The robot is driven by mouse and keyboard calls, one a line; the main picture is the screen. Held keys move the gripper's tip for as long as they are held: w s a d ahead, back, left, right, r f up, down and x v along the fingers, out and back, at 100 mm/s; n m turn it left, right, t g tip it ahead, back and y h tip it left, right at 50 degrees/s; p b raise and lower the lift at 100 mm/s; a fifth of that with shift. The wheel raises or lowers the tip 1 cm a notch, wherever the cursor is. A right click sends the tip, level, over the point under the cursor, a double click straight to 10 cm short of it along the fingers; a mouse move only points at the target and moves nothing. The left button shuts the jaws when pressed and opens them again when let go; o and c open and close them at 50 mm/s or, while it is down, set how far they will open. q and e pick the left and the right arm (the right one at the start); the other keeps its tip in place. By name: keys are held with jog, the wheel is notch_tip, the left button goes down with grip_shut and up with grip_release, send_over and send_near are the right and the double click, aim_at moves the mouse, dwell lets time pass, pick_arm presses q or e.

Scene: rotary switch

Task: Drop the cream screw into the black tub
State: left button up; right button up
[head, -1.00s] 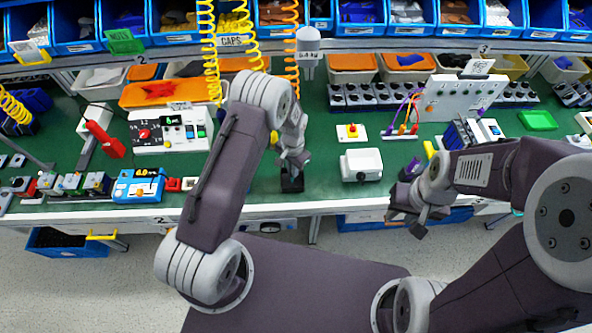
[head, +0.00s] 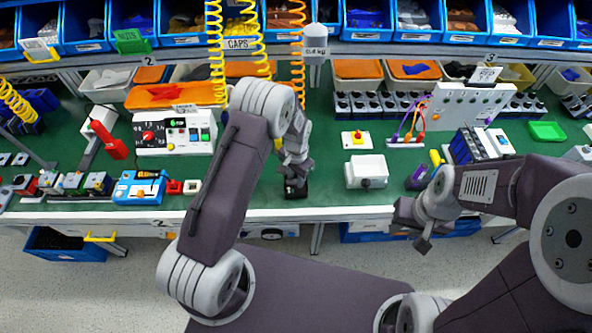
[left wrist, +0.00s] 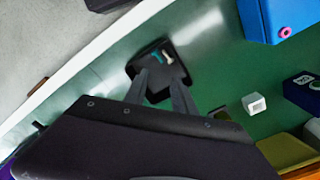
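The small black tub (head: 296,190) stands on the green bench near its front edge. It also shows in the left wrist view (left wrist: 137,66). The cream screw (left wrist: 168,57) shows inside the tub's outline, beside a teal piece (left wrist: 154,60). Whether the screw rests on the tub's floor is hard to tell. My left gripper (head: 296,169) is just above the tub. Its two fingers (left wrist: 159,82) point at the tub, spread apart with nothing visible gripped between them. My right gripper (head: 416,226) hangs in front of the bench edge, fingers apart and empty.
A white box with a dark knob (head: 367,172) stands right of the tub, with a yellow-and-red button box (head: 355,139) behind it. A blue meter (head: 139,188) is to the left. Coiled hoses (head: 297,60) hang behind.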

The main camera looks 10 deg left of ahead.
pick_arm(q)
notch_tip(320, 180, up, 9)
jog(key=s+a+r+n, duration=0.2)
jog(key=s+r+n, duration=0.1)
jog(key=s, duration=0.6)
jog(key=s+a+r+n+t, duration=0.1)
jog(key=s+a+r+n, duration=0.1)
jog(key=s, duration=0.7)
jog(key=shift+a+r+n+b, duration=0.3)
jog(key=shift+r+n, duration=0.3)
jog(key=shift+r, duration=0.35)
